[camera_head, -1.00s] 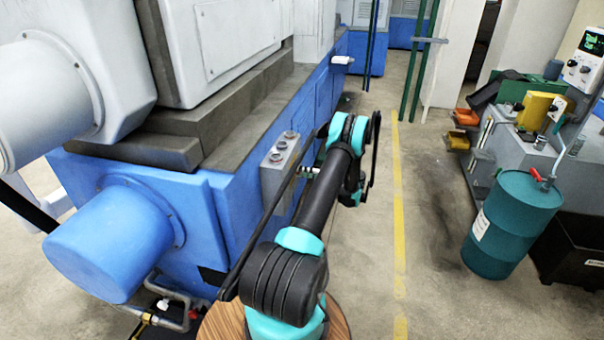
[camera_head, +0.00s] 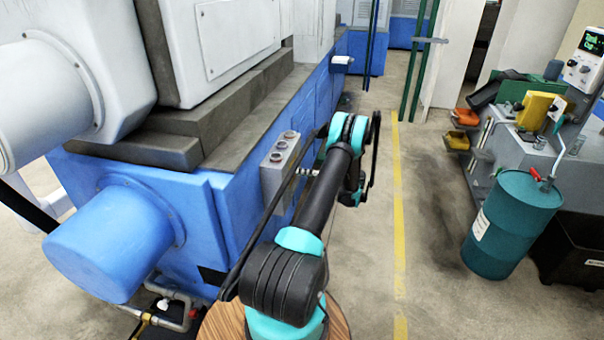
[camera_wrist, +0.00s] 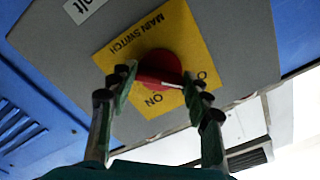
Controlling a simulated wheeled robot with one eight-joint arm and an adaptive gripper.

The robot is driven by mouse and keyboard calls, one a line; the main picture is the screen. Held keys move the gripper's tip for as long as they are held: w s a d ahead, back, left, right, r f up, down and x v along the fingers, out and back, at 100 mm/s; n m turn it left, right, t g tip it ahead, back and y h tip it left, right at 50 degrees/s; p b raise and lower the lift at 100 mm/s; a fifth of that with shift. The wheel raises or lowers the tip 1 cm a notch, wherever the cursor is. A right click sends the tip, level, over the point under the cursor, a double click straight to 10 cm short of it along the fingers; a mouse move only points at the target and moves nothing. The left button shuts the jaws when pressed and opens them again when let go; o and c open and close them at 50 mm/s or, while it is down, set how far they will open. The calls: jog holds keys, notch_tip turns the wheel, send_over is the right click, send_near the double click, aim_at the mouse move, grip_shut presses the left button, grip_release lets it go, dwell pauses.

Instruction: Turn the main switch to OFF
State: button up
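In the wrist view the main switch is a round red knob (camera_wrist: 160,66) on a yellow plate (camera_wrist: 185,34) marked "MAIN SWITCH", with "ON" printed below the knob. A pale ridge crosses the knob and slopes slightly down to the right; which setting it marks I cannot tell. My gripper (camera_wrist: 160,79) has its two fingers apart, one tip on each side of the knob. Contact with the knob is not clear. In the head view my gripper (camera_head: 307,172) is small beside the grey control box (camera_head: 271,181), and the switch face is hidden.
The blue grinder (camera_head: 235,205) stands along my arm's left side. Round buttons (camera_head: 283,145) sit on top of the control box. To the right, a teal drum (camera_head: 508,225) stands beside a grey bench. The floor between, with its yellow line (camera_head: 398,200), is clear.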

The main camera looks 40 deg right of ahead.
jog(key=o, duration=0.4)
jog(key=v, duration=1.2)
dwell(0.3)
